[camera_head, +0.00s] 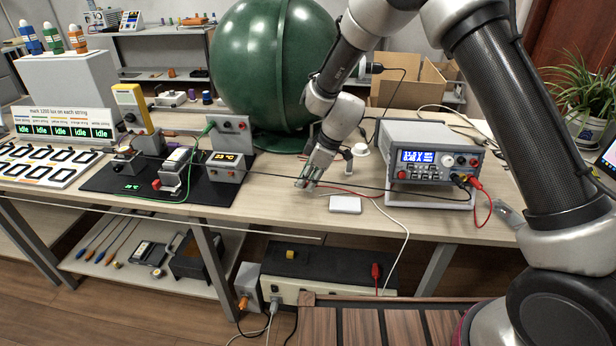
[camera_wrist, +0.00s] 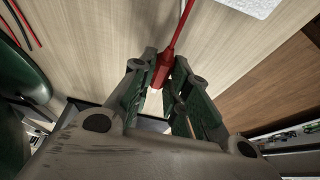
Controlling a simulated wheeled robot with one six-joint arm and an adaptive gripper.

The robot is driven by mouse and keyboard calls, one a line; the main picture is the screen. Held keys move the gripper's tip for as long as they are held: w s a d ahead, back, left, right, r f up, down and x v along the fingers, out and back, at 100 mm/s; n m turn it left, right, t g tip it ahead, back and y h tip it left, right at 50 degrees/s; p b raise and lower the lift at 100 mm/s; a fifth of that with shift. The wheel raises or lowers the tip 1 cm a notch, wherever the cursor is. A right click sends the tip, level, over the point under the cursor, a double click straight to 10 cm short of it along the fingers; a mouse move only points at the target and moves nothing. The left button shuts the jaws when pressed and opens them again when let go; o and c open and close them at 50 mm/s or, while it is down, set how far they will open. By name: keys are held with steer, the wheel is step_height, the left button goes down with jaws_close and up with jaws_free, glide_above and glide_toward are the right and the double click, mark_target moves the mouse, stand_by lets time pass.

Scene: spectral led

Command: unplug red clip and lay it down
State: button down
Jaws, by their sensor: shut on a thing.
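The red clip (camera_wrist: 161,73) sits between the fingertips of my gripper (camera_wrist: 163,78) in the wrist view, with its red lead running up out of the frame. In the head view my gripper (camera_head: 307,183) points down low over the bare middle of the table (camera_head: 255,220), near the front edge. The fingers are shut on the clip. The clip is mostly hidden by the fingers in the head view, where a red lead (camera_head: 340,188) runs to the right. I cannot tell whether the clip touches the tabletop.
A white flat block (camera_head: 345,204) lies just right of my gripper. The power supply (camera_head: 430,160) stands further right with red and black plugs in front. A black mat (camera_head: 110,178) with instruments is at left; a green sphere (camera_head: 268,70) stands behind. A black cable crosses the table.

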steer(key=shift+f, duration=0.85)
steer(key=c, duration=1.3)
jaws_free()
steer(key=shift+f, duration=0.1)
steer(key=shift+v, duration=1.5)
steer(key=v, duration=1.2)
